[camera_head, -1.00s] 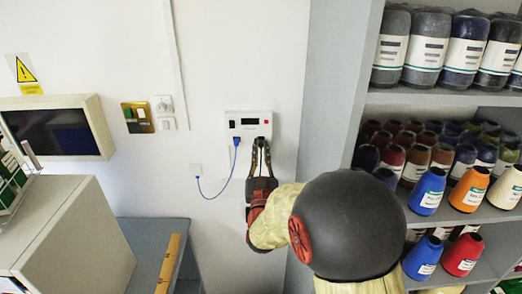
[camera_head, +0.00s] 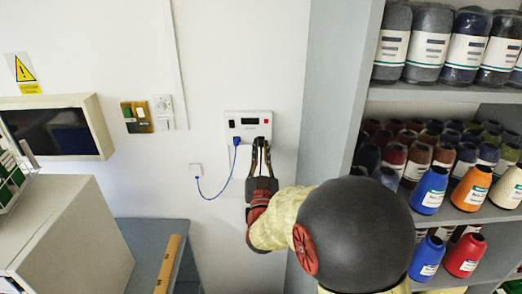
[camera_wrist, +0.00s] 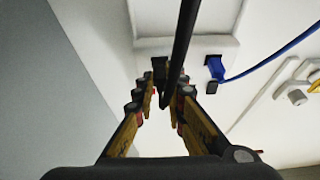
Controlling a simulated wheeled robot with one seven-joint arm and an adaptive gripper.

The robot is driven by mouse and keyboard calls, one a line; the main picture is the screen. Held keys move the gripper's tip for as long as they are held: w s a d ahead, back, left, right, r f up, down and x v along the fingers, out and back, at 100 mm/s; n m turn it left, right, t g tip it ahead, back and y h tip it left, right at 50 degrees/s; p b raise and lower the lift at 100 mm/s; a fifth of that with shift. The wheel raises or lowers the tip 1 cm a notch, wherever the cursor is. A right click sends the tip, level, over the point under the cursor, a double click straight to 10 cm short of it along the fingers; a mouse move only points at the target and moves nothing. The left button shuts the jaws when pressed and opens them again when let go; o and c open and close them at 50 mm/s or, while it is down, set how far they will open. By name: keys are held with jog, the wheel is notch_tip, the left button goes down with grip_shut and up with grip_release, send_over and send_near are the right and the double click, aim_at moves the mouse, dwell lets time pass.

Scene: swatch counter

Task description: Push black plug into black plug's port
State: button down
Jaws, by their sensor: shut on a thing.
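The black plug (camera_wrist: 160,68) is between my gripper's fingertips (camera_wrist: 165,100) in the wrist view, at the lower edge of the white wall unit. My gripper (camera_head: 261,150) is shut on it, below the unit, in the head view. A black cable (camera_wrist: 183,40) runs across the wrist view in front of the plug. The white unit (camera_head: 258,120) has a dark display. The black plug's port is hidden behind the plug and fingers, so I cannot tell how deep the plug sits.
Shelves with thread cones (camera_head: 430,190) stand close on the right. A grey cabinet (camera_head: 75,235) is at lower left.

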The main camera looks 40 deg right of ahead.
jog(key=shift+w+d+b, duration=0.35)
jog(key=shift+w+b, duration=0.1)
jog(key=shift+w, duration=0.05)
jog(key=c, duration=1.7)
grip_release()
jog(key=shift+c, duration=0.2)
jog(key=v, duration=1.2)
jog(key=shift+f, duration=0.15)
